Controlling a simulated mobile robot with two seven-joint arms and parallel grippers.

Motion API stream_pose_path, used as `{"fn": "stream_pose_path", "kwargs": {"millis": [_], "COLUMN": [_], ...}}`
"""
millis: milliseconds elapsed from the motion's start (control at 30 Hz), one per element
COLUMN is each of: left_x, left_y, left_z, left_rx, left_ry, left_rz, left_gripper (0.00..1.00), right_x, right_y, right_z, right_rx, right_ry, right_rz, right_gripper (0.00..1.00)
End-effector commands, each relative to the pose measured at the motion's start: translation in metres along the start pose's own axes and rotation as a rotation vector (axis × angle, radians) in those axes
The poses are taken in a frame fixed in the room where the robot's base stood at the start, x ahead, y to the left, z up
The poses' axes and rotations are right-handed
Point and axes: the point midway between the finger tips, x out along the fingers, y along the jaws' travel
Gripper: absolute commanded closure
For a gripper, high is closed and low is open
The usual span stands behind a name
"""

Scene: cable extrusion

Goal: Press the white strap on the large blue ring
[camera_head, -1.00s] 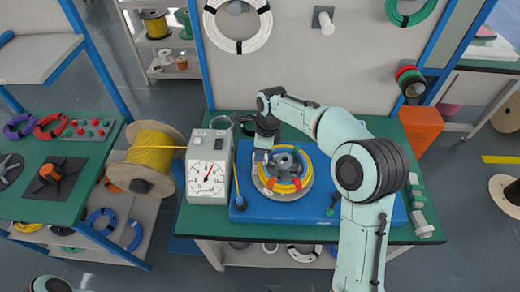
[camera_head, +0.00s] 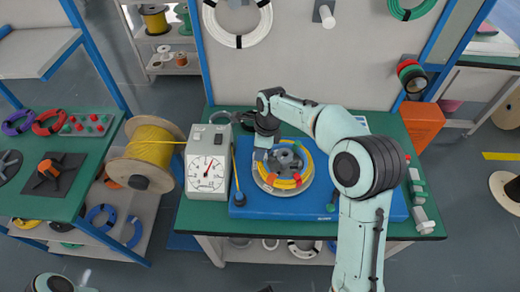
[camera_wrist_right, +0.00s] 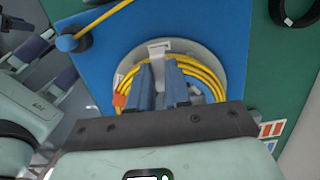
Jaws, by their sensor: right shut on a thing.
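The coil on the round winder is yellow (camera_head: 305,165), with orange-red straps, and lies on a blue board (camera_head: 350,205). In the right wrist view the yellow coil (camera_wrist_right: 210,80) circles the grey disc. A white strap (camera_wrist_right: 160,47) shows at the coil's far side. My right gripper (camera_wrist_right: 158,68) reaches down over the coil with its two fingers close together around the strap's near part; the fingers hide part of it. In the head view the right gripper (camera_head: 262,152) is at the coil's upper left. Part of my left arm shows at the bottom left; its gripper is out of view.
A dial box (camera_head: 207,165) stands left of the winder, beside a large yellow cable spool (camera_head: 148,160). Blue rings (camera_head: 100,216) lie on the lower left shelf. An orange bin (camera_head: 422,122) is at the right. The board's right part is partly covered by my arm.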

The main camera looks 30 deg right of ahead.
Motion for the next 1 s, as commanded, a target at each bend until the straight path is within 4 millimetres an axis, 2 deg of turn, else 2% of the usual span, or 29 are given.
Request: {"fn": "stream_pose_path", "kwargs": {"millis": [1000], "left_x": [0.0025], "left_y": [-0.0011], "left_z": [0.0005], "left_rx": [0.0], "left_ry": [-0.001], "left_rz": [0.0], "left_gripper": [0.57], "right_x": [0.0093], "right_y": [0.0003], "right_z": [-0.0012], "right_rx": [-0.001], "right_ry": [0.0], "right_rz": [0.001], "right_gripper": [0.99]}}
